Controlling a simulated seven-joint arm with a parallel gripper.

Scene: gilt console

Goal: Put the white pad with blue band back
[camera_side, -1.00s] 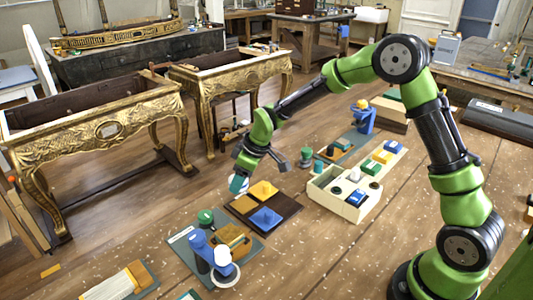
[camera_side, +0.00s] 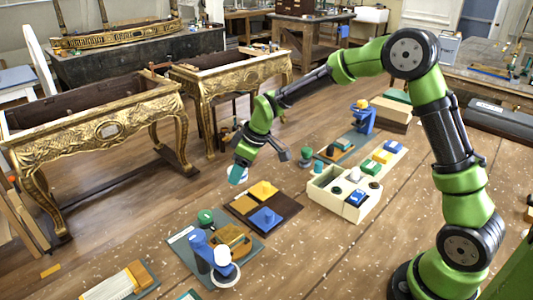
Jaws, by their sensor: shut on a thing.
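My gripper (camera_side: 241,168) is in the air above the far left corner of the dark brown board (camera_side: 286,207). It is shut on a small white and blue-teal piece (camera_side: 237,175), which looks like the white pad with blue band. The piece is small in view and partly hidden by the fingers, so its band is not clear. The brown board lies flat below, with a yellow block (camera_side: 262,189) and a blue block (camera_side: 265,218) on it. The cream compartment box (camera_side: 347,211) stands right of the board, holding several pieces, with an open compartment at its far left.
A grey mat (camera_side: 187,238) with a blue stand (camera_side: 199,246), green knob and wooden block lies in front. Another mat with a blue stand (camera_side: 362,119) is behind the box. Coloured blocks (camera_side: 382,156) sit beyond the box.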

